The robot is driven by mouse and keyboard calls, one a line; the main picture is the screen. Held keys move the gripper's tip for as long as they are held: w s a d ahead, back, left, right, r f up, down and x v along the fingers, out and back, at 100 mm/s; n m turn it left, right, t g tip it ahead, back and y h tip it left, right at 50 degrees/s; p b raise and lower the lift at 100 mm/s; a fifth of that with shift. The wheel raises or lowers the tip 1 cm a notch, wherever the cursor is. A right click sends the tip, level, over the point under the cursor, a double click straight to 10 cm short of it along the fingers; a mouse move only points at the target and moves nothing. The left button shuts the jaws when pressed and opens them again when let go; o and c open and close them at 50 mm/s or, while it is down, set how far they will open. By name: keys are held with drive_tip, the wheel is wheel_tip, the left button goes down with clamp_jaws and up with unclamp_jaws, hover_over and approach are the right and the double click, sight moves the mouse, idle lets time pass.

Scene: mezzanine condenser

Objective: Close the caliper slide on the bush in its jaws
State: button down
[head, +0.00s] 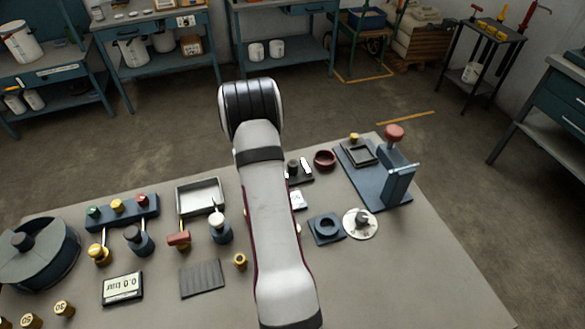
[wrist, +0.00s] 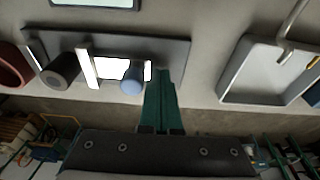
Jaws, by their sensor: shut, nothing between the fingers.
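The caliper's dark base plate (wrist: 178,52) lies across the upper left of the wrist view. A grey cylindrical bush (wrist: 63,68) stands between a thin pale jaw (wrist: 38,58) on its left and the white slide jaw (wrist: 88,68) on its right. I cannot tell whether the slide jaw touches it. A blue-grey knob (wrist: 132,80) stands on the bright slide, right of that jaw. My gripper (wrist: 160,78), with green fingers, is shut and empty just right of the knob; contact is unclear. In the head view my arm partly hides the caliper (head: 301,178) and all of the gripper.
A red-brown bowl (head: 324,158) sits close beside the caliper. A blue press stand (head: 398,183) is at the right. A grey tray (head: 201,194) and several knobbed tools stand left of my arm. The table (head: 400,270) is bare at front right.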

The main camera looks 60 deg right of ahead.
drive_tip(key=shift+s+d, duration=0.9)
idle(0.8)
drive_tip(key=shift+w+a, duration=0.45)
wheel_tip(320, 180, up, 7)
drive_tip(key=shift+f, duration=0.15)
idle(0.5)
